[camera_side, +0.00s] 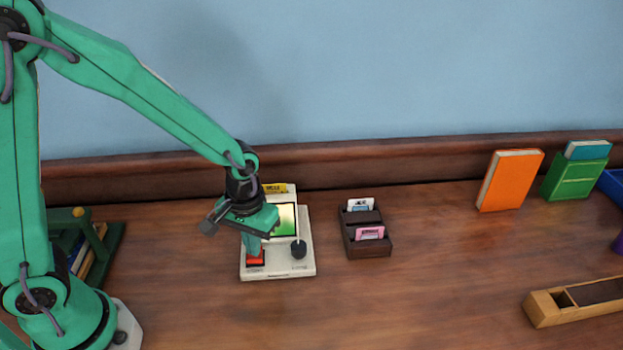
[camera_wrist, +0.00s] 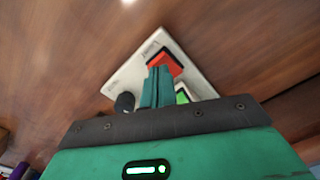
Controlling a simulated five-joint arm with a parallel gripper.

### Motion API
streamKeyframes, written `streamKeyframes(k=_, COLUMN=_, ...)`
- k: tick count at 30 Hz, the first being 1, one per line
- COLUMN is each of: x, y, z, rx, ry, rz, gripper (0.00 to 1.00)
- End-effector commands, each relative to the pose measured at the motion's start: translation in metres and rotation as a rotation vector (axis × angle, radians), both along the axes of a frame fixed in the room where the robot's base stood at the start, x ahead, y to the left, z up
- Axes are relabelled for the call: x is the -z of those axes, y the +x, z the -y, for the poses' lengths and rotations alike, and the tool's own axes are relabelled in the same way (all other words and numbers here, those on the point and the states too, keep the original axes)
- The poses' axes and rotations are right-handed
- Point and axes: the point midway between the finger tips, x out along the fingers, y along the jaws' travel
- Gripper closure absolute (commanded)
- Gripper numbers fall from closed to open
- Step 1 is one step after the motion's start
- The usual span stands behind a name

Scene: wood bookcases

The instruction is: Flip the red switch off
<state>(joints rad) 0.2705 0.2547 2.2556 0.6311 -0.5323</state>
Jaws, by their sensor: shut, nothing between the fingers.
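The red switch (camera_side: 256,258) sits at the front left corner of a pale console (camera_side: 285,271) on the wooden surface. In the wrist view the red switch (camera_wrist: 166,62) shows just beyond my fingertips, with a dark edge beside it. My gripper (camera_side: 251,250) is shut and empty, pointing down at the switch's back edge. In the wrist view my gripper (camera_wrist: 160,72) overlaps the near part of the switch. I cannot tell whether it touches. The console also has a lit green screen (camera_side: 286,221) and a black knob (camera_side: 298,249).
A dark card holder (camera_side: 367,246) stands just right of the console. An orange book (camera_side: 510,180) and a green box (camera_side: 577,177) stand at the back right. A wooden tray (camera_side: 570,302) lies front right. The surface in front of the console is clear.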

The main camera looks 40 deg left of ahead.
Motion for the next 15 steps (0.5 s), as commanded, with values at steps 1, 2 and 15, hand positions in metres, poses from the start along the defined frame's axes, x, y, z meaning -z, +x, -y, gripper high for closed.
streamKeyframes(k=1, x=0.0007, y=-0.0001, z=-0.0001, rx=0.0, ry=0.0, rz=0.0, gripper=1.0)
streamKeyframes(k=2, x=0.001, y=-0.0001, z=-0.0001, rx=0.0, ry=0.0, rz=0.0, gripper=1.0)
streamKeyframes(k=15, x=0.0056, y=-0.0001, z=-0.0001, rx=0.0, ry=0.0, rz=-0.001, gripper=1.0)
